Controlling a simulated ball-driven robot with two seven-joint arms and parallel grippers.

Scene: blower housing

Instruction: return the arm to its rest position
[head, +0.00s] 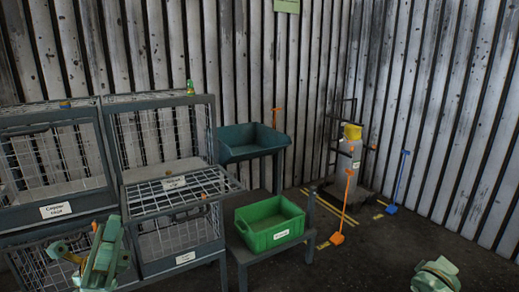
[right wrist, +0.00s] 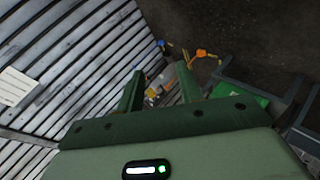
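My left gripper (head: 104,252) is at the lower left of the head view, in front of the wire cages. Its fingers cannot be made out clearly, so I cannot tell whether it is open. Part of my right arm (head: 437,275) shows at the bottom right edge of the head view, over dark floor. In the right wrist view my right gripper (right wrist: 160,69) has its two fingers spread apart, with nothing seen between them but the distant background.
Wire cages (head: 175,185) with labels stand at left. A green crate (head: 262,240) sits on a low stand, and a teal bin (head: 252,152) is behind it. An orange-footed post (head: 337,238) and a blue-footed one (head: 391,209) stand at right.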

